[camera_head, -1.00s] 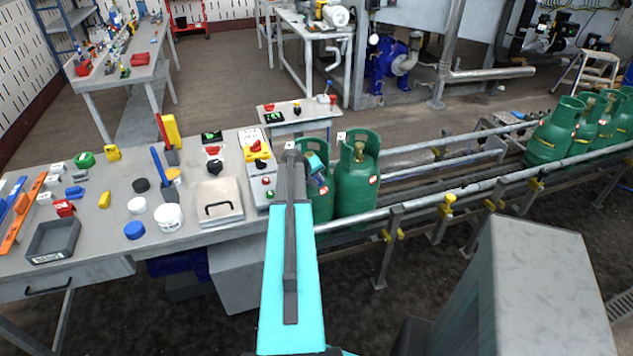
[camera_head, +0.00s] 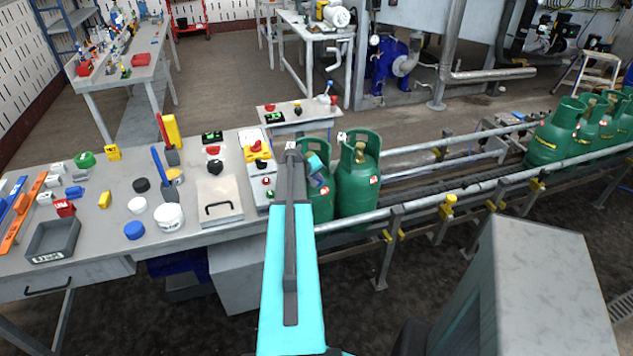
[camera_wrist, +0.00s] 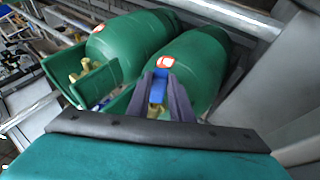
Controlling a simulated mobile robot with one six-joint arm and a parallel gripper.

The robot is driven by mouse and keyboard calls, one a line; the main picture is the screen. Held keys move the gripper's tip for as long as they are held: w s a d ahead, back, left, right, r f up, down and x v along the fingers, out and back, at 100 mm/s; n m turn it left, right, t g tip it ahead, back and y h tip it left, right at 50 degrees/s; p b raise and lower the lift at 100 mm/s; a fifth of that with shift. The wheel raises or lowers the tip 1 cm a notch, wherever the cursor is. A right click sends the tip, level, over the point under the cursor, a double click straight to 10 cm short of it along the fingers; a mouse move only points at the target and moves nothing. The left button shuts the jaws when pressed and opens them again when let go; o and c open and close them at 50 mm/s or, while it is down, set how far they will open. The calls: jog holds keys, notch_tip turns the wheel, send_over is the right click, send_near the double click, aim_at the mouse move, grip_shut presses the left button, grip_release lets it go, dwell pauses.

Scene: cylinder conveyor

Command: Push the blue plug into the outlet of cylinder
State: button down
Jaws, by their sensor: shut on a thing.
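Two green gas cylinders stand side by side on the conveyor beside the workbench in the head view, the left one (camera_head: 323,205) partly behind my arm and the right one (camera_head: 357,188) in clear sight with its brass valve (camera_head: 359,153) inside the collar. In the wrist view, my gripper (camera_wrist: 161,82) is shut on the blue plug (camera_wrist: 158,88). The plug shows between the dark fingers, in front of the nearer cylinder (camera_wrist: 202,72). Brass shows just below the plug, partly hidden by the fingers. The outlet is hidden, and I cannot tell whether the plug touches it.
The conveyor rail (camera_head: 470,187) runs along the cylinders' near side. Several more green cylinders (camera_head: 550,140) stand farther along at right. The workbench (camera_head: 105,245) at left holds a grey tray (camera_head: 78,232), caps and tools. A red-and-yellow button box (camera_head: 257,150) stands close to the left cylinder.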

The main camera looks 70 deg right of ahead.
jog(key=shift+w+d+b, duration=0.3)
jog(key=shift+w+d, duration=0.5)
jog(key=shift+d, duration=0.25)
dwell(0.6)
jog(key=c, duration=1.5)
grip_release()
jog(key=shift+a, duration=0.1)
jog(key=shift+b+v, duration=1.55)
jog(key=shift+v, duration=5.3)
